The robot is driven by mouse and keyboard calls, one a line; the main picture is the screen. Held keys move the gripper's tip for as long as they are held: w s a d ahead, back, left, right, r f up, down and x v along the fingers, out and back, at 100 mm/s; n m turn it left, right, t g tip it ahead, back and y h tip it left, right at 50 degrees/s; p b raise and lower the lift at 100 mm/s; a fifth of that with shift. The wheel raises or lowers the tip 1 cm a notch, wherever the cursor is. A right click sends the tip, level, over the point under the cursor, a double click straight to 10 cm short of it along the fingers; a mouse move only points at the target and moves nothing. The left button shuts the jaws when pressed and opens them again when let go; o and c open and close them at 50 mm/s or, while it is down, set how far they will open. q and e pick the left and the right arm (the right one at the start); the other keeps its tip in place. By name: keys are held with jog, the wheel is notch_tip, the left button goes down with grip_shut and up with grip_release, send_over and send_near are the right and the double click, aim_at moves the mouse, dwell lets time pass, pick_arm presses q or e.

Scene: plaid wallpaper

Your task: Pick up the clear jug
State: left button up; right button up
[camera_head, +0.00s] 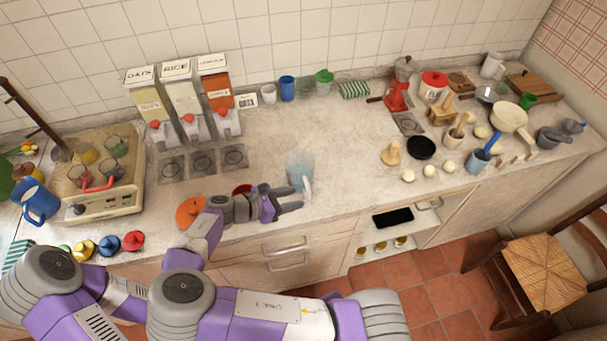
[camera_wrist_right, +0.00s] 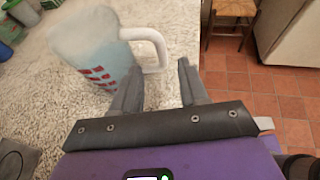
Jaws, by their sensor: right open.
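The clear jug (camera_head: 298,168) stands upright on the counter near its front edge, a pale bluish see-through vessel with a white handle. My right gripper (camera_head: 290,200) is open and low over the counter, just in front of the jug. In the right wrist view the jug (camera_wrist_right: 92,50) shows at upper left with red marks on its side. Its handle reaches toward the gap between the open fingers (camera_wrist_right: 157,85), and nothing is gripped. I cannot tell whether the fingers touch the handle. My left gripper does not show.
An orange round thing (camera_head: 189,211) and a dark red bowl (camera_head: 242,189) lie close beside my right gripper. Dispensers (camera_head: 182,92) stand at the back left. A black pan (camera_head: 421,147) and several small pale items are to the right.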

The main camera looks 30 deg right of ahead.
jog(key=shift+s+d+f, duration=0.25)
jog(key=shift+d+f, duration=0.1)
jog(key=shift+d, duration=0.3)
jog(key=x, duration=0.6)
jog(key=shift+w+d+r, duration=0.1)
jog(key=shift+d, duration=0.35)
grip_shut()
